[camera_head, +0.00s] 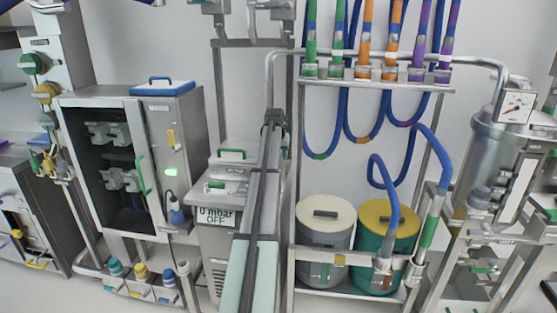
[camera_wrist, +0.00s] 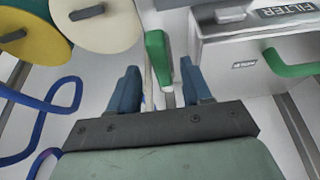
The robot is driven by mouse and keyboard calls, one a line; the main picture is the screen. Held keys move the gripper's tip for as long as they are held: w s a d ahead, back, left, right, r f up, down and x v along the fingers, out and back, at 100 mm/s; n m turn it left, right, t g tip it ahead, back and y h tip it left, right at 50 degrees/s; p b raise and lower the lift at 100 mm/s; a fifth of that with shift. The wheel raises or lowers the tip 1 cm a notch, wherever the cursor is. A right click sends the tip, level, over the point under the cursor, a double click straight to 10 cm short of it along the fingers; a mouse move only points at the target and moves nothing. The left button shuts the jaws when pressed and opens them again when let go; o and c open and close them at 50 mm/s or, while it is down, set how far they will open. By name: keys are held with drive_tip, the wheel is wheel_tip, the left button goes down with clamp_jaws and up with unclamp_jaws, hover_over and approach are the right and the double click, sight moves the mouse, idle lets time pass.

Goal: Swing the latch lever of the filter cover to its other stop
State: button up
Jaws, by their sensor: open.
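The latch lever (camera_wrist: 158,52) has a green grip on a thin metal stem in the wrist view. It lies at the top middle, beside the pale filter housing (camera_wrist: 222,50), which carries a dark FILTER label. A green handle (camera_wrist: 291,65) is on the housing's right part. My gripper (camera_wrist: 160,70) is open, with its blue fingers on either side of the lever's stem. I cannot tell whether either finger touches it. In the head view the filter unit (camera_head: 230,176) stands left of my arm and shows "0 mbar OFF".
In the head view a grey drum (camera_head: 324,230) and a green drum with a yellow lid (camera_head: 388,240) stand on a rack right of my arm. Blue hoses (camera_head: 350,110) hang above them.

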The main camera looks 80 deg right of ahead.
drive_tip(key=shift+x, duration=1.25)
drive_tip(key=shift+c, duration=0.5)
clamp_jaws()
